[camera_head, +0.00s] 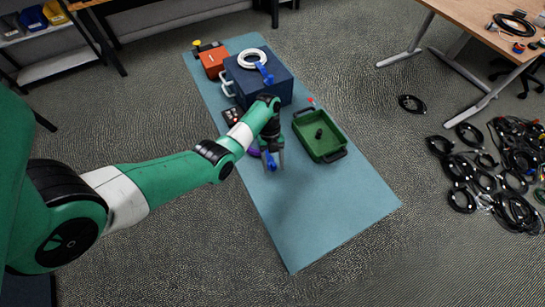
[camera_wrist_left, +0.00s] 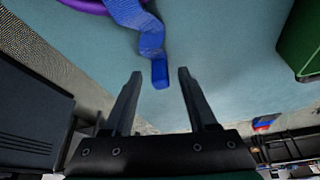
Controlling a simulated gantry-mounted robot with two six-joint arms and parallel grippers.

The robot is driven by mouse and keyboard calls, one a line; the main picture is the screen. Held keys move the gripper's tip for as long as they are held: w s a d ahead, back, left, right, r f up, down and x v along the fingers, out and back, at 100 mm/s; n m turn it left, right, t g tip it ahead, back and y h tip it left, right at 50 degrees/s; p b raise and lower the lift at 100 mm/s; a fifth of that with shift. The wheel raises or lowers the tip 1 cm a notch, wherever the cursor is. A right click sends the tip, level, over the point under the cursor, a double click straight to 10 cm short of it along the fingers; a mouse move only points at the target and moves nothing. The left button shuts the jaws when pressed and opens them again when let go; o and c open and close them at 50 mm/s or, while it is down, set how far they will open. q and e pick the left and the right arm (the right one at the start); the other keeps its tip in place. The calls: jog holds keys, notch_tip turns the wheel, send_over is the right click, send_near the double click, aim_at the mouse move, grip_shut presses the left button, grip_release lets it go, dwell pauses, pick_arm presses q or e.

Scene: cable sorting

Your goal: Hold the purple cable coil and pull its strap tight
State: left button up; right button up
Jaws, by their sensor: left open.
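My right gripper is out of view.
A green tray (camera_head: 336,153) with a small dark object stands right of my left gripper. Behind are a dark blue box (camera_head: 278,82) bearing a white coil (camera_head: 252,58) with a blue strap, and an orange box (camera_head: 213,63). The table's near end is clear.

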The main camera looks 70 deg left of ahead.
pick_arm(q)
grip_shut()
dwell(0.3)
dwell(1.1)
grip_release()
